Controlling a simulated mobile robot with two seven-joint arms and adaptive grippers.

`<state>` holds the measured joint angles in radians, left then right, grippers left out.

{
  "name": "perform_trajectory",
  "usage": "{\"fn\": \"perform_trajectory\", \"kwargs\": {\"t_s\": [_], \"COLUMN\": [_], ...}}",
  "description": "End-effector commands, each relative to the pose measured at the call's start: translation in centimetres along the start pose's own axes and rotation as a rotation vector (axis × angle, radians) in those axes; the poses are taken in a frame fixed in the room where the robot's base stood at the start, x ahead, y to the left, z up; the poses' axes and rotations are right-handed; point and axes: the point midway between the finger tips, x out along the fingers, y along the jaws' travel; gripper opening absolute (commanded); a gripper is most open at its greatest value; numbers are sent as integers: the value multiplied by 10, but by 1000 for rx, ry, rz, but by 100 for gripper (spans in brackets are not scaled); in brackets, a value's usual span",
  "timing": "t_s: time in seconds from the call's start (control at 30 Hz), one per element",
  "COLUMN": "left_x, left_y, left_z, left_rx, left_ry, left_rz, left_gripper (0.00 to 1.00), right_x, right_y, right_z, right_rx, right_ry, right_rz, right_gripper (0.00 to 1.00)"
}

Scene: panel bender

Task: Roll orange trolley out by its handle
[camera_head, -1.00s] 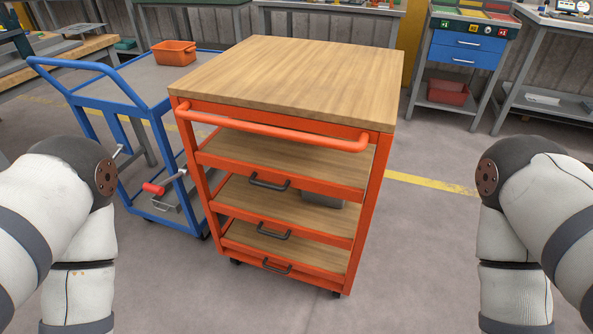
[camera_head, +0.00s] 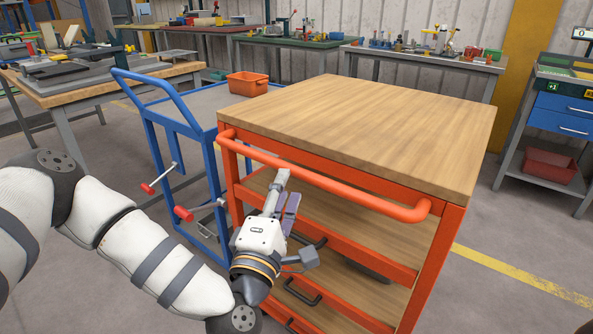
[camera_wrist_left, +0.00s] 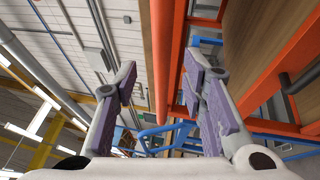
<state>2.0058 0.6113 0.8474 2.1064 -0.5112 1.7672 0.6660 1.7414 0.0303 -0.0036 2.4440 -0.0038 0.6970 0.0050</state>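The orange trolley (camera_head: 438,265) has a wooden top and several wooden shelves with dark pulls. Its round orange handle (camera_head: 360,195) runs along the upper near side. My left gripper (camera_head: 284,186) points up toward the underside of the handle's left half, its fingertips close to the bar. In the left wrist view the gripper (camera_wrist_left: 160,68) is open, with its two purple-padded fingers apart. The handle (camera_wrist_left: 160,45) appears in the gap between them. I cannot tell whether the fingers touch it. My right gripper is not in view.
A blue trolley (camera_head: 150,88) stands close on the left, with an orange bin (camera_head: 247,85) on it and red-gripped levers at its near side. A workbench (camera_head: 62,110) is further left. Benches line the back wall. Floor is open to the right past a yellow line (camera_head: 520,278).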

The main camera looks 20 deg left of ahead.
Motion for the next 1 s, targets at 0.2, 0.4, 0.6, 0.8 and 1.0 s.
{"fn": "perform_trajectory", "kwargs": {"t_s": [0.2, 0.4, 0.6, 0.8, 1.0], "left_x": [46, 62, 62, 62, 62], "left_y": [0, -1, -2, -2, -2], "left_z": [0, 1, 1, 1, 1], "left_rx": [2, 2, 3, 3, 3], "left_ry": [-1, -3, -3, -4, -4], "left_rz": [0, -4, -4, -5, -4], "left_gripper": [38, 38, 38, 0, 0], "right_x": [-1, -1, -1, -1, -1], "right_y": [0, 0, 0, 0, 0], "right_z": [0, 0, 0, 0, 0], "right_rx": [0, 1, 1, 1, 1], "right_ry": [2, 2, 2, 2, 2], "right_rz": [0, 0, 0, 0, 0], "right_gripper": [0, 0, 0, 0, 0]}}
